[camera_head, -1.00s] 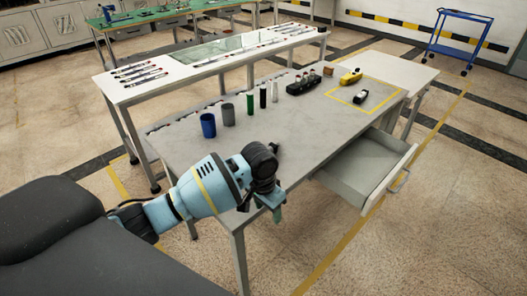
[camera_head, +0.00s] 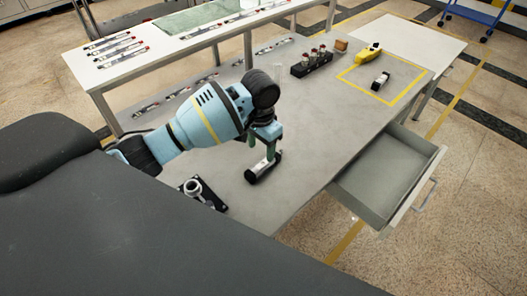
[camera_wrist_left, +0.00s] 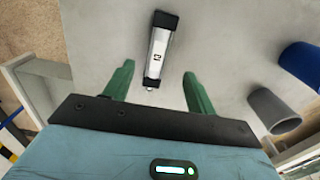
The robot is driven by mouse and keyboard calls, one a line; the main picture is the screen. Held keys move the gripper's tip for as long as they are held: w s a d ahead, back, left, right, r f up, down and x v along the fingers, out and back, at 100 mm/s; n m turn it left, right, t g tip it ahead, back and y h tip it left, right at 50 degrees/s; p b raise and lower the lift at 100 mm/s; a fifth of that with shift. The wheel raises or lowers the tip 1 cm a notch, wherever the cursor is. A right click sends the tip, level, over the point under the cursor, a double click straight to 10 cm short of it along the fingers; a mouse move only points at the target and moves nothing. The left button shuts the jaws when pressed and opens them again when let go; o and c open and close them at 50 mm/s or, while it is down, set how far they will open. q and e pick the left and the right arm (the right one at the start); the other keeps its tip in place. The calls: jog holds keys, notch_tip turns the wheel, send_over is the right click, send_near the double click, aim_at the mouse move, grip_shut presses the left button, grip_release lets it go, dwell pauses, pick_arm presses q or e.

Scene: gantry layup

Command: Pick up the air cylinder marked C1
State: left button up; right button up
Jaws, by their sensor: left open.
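A silver air cylinder with black end caps (camera_head: 263,168) lies on the grey table below my left gripper (camera_head: 266,143). In the left wrist view, this cylinder (camera_wrist_left: 160,48) has a small dark label on its side that I cannot read for sure. The green fingers of my left gripper (camera_wrist_left: 158,74) are spread wide and empty. The cylinder's near end shows between them, and its far end reaches beyond the fingertips. Another small silver and black part (camera_head: 381,80) lies inside the yellow outline. My right gripper is not in view.
A blue cup (camera_wrist_left: 300,62) and a grey cup (camera_wrist_left: 273,110) stand right of the gripper in the wrist view. A black fixture (camera_head: 203,193) sits at the table's near edge. An open drawer (camera_head: 412,205) juts out at right. A black rack (camera_head: 312,64) and yellow tool (camera_head: 369,52) stand farther back.

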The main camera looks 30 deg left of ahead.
aim_at(263, 163)
pick_arm(q)
jog(key=shift+w+a, duration=0.15)
jog(key=shift+s+f, duration=0.15)
jog(key=shift+s, duration=0.05)
jog(key=shift+f, duration=0.4)
jog(key=shift+w+f, duration=0.1)
jog(key=shift+f, duration=0.65)
jog(key=shift+w+d+f+b, duration=0.1)
jog(key=shift+d+f+b, duration=0.1)
jog(key=shift+f, duration=1.05)
jog(key=shift+d+f+b, duration=0.2)
jog(key=shift+f, duration=1.05)
jog(key=shift+c, duration=0.2)
grip_shut()
